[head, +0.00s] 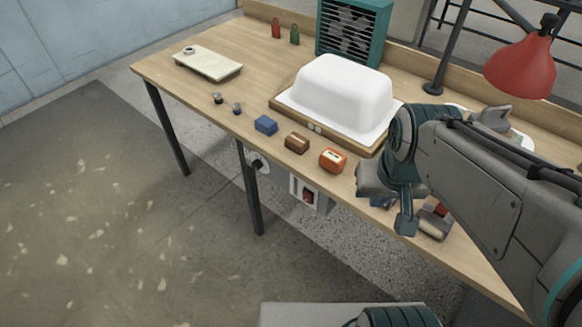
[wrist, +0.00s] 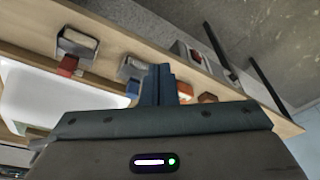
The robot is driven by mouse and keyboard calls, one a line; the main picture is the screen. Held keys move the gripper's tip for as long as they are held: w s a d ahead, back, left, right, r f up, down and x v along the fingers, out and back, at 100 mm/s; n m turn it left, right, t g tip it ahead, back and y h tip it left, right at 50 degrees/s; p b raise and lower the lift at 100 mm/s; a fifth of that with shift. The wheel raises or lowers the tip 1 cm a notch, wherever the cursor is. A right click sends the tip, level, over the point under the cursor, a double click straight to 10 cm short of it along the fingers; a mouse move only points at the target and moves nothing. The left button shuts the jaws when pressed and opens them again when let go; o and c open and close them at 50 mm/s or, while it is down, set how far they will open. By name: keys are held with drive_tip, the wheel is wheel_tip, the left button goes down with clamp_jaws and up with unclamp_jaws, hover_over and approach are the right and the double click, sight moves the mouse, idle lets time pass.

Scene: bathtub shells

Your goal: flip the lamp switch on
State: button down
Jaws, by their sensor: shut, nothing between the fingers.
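The red lamp (head: 522,70) hangs at the upper right of the head view; I cannot tell whether it is lit. A grey box with a pale rocker-like top and a red part (head: 435,222) sits near the table's front edge, partly behind my arm. It shows in the wrist view (wrist: 78,42) at upper left. A second grey box (wrist: 132,67) with a blue part stands beside my fingers. No label shows which works the lamp. My gripper (head: 404,222) is shut and empty, pointing down over the front edge; its fingers (wrist: 157,85) are together in the wrist view.
A white tub shell (head: 345,88) on a wooden base fills mid-table. Blue (head: 265,124), brown (head: 297,142) and orange (head: 333,159) blocks line its front. A teal fan unit (head: 352,32) stands behind. A panel with a red switch (head: 308,194) is below the table edge.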

drive_tip(key=w+a+f+n+g+h+b, duration=0.1)
drive_tip(key=w+a+f+n+h+b, duration=0.15)
drive_tip(key=f+n, duration=0.4)
drive_tip(key=w+a+f+n+g+h+b, duration=0.1)
drive_tip(key=f+n+h+b, duration=0.1)
drive_tip(key=f+n+h, duration=0.45)
drive_tip(key=w+a+f+n+g+h+b, duration=0.1)
drive_tip(key=a+f+n+b, duration=0.2)
drive_tip(key=n, duration=0.6)
drive_tip(key=w+a+f+n+t+h+b, duration=0.1)
drive_tip(key=a+f+n+t+b, duration=0.1)
drive_tip(key=a+f+n+t, duration=0.5)
drive_tip(key=w+a+f+n+t+h+b, duration=0.1)
drive_tip(key=a+f+n+t, duration=0.7)
drive_tip(key=n, duration=0.9)
drive_tip(key=shift+w+a+f+n+t+b, duration=0.3)
drive_tip(key=shift+w+a+f+b, duration=0.3)
drive_tip(key=shift+b, duration=0.6)
drive_tip(key=shift+w+d, duration=0.1)
drive_tip(key=shift+d, duration=0.05)
